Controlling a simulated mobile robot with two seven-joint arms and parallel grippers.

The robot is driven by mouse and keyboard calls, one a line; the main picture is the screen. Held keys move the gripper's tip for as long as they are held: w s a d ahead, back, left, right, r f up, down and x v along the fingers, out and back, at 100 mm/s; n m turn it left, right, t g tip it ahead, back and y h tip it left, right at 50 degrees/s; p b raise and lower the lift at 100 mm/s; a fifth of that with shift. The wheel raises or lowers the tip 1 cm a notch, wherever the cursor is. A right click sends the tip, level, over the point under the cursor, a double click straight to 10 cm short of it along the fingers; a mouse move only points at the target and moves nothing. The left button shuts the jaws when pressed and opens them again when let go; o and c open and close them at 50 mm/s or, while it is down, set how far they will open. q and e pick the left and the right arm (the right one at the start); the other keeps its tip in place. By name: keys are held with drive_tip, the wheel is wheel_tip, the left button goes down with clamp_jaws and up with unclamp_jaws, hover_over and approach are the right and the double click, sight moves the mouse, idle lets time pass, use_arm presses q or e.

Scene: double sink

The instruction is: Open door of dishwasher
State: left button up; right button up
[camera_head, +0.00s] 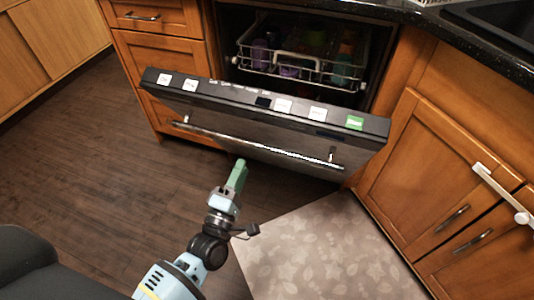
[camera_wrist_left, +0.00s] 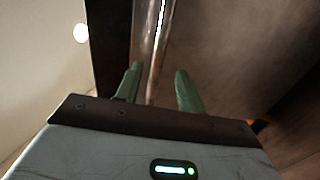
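The dishwasher door (camera_head: 225,122) is partly open, tilted outward with its top edge away from the cabinet front. A long metal handle (camera_head: 267,149) runs across its face and also shows in the left wrist view (camera_wrist_left: 153,55). My left gripper (camera_head: 240,165) is just below the handle near the middle of the door. In the left wrist view its green fingers (camera_wrist_left: 156,82) are apart, and the handle lies in line with the gap between them. Contact with the handle cannot be told. My right gripper is not in view.
A dish rack (camera_head: 300,68) with cups shows inside the dishwasher. Wooden drawers (camera_head: 165,55) stand to the left and cabinet doors (camera_head: 425,165) to the right, with a white bar (camera_head: 503,193) there. A patterned mat (camera_head: 315,250) lies on the floor.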

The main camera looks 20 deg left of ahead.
sight(252, 145)
use_arm(q)
drive_tip(key=shift+w+r+n, duration=0.2)
drive_tip(key=shift+w+n, duration=0.1)
drive_tip(key=shift+w, duration=0.2)
drive_tip(key=shift+b+x, duration=0.5)
drive_tip(key=shift+x, duration=3.25)
clamp_jaws()
